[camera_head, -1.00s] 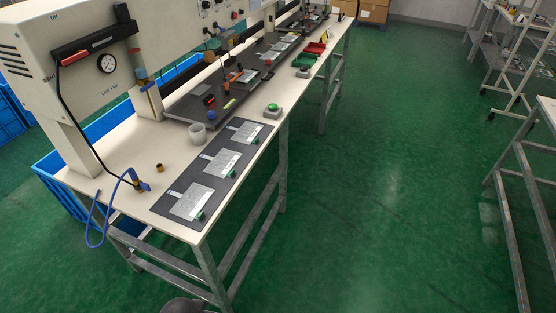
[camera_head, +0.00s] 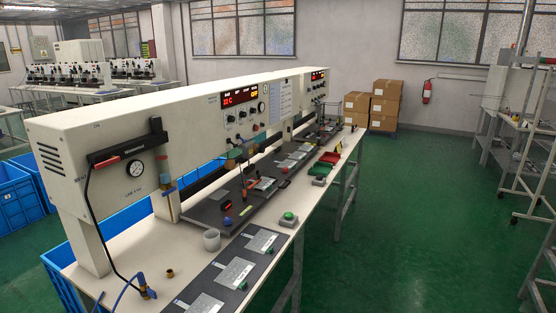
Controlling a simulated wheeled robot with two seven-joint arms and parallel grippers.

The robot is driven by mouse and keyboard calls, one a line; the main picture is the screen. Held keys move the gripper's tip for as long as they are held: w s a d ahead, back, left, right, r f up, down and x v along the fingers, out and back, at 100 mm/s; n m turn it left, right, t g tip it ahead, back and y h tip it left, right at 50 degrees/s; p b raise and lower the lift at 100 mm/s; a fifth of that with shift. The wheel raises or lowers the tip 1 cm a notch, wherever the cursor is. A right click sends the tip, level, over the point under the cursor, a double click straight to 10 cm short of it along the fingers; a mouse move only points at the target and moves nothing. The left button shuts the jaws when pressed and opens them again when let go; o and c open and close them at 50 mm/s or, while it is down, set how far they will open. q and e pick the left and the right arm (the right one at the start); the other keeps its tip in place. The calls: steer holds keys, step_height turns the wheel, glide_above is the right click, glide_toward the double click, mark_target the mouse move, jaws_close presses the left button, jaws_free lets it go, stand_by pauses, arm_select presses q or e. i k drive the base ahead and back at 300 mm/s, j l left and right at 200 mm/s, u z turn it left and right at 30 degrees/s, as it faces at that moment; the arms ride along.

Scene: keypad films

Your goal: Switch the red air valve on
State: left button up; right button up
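A red piece (camera_head: 106,161), which looks like the red air valve's handle, sits at the left end of a black bar (camera_head: 130,149) on the end of the long white machine housing (camera_head: 62,138). A black hose runs down from it to a brass and blue fitting (camera_head: 147,291) on the bench. A round pressure gauge (camera_head: 136,169) is just below the bar. I cannot tell from this distance whether the valve is on or off. Neither of my grippers is in view.
The white bench (camera_head: 128,246) carries a grey cup (camera_head: 211,240), a dark mat with several cards, and a green button box (camera_head: 289,219). Blue crates (camera_head: 16,196) stand at the left. Open green floor (camera_head: 400,230) lies right of the bench, before a metal rack (camera_head: 525,150).

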mark_target(112, 159)
steer(key=l+u, duration=0.1)
steer(key=u, duration=0.7)
steer(key=k+l+u, duration=0.1)
steer(key=u, duration=0.3)
steer(key=k+u, duration=0.1)
steer(key=u, duration=0.3)
